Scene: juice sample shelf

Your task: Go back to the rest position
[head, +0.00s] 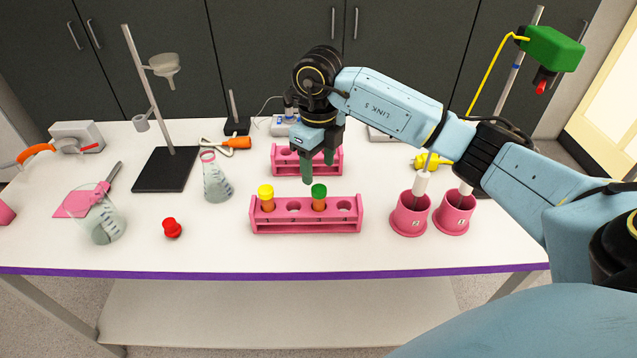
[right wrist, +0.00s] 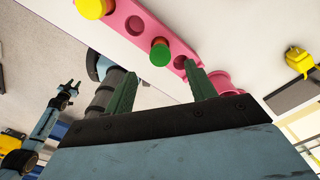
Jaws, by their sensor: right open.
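My right gripper (head: 320,168) is open, fingers pointing down, above and behind the front pink rack (head: 305,227). Nothing shows between its green fingers, which also show in the right wrist view (right wrist: 160,83). The front rack holds a yellow-capped tube (head: 266,192) and a green-capped tube (head: 319,192); two of its holes look empty. The green cap (right wrist: 160,52) shows just beyond the fingers in the right wrist view. My left gripper (right wrist: 68,92) shows small at the left of the right wrist view, away from the racks; its fingers are too small to judge.
A rear pink rack (head: 283,163) stands behind the front one, partly hidden by my gripper. Two pink cups (head: 410,216) stand to the right. A flask (head: 216,183), a red cap (head: 172,229), a beaker (head: 100,228) and a stand (head: 165,170) are to the left.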

